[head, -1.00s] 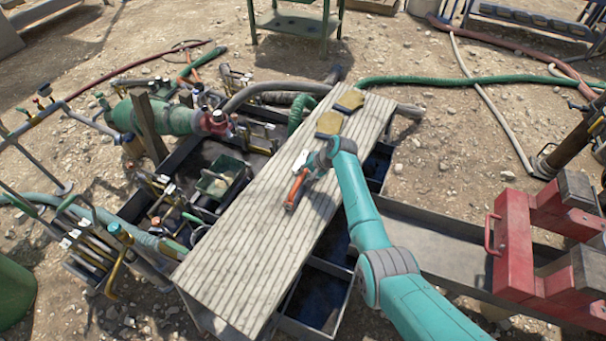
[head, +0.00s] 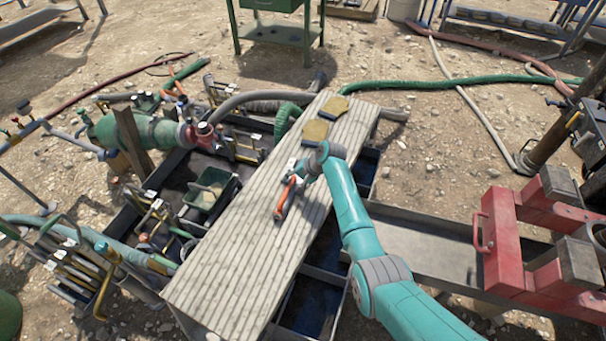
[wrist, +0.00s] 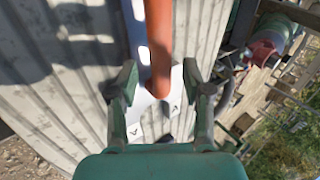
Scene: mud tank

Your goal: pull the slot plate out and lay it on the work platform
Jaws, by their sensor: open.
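A pale plate (wrist: 148,112) with an orange bar-like handle (wrist: 158,40), which looks like the slot plate, lies on or just above the ribbed grey-white work platform (wrist: 62,95); I cannot tell if it touches. In the head view, the orange handle (head: 283,200) is over the middle of the platform (head: 225,260). My gripper (wrist: 160,70) is open, its two fingers apart on either side of the handle and plate. In the head view, my gripper (head: 302,172) is low over the platform, and its fingers are hard to make out.
Two yellowish flat pieces (head: 316,130) lie at the platform's far end. Left of it are a green box (head: 212,188), pipes and upright handles. A red frame (head: 515,250) stands on the right. Open dark tank bays (head: 312,300) lie along the platform's right side.

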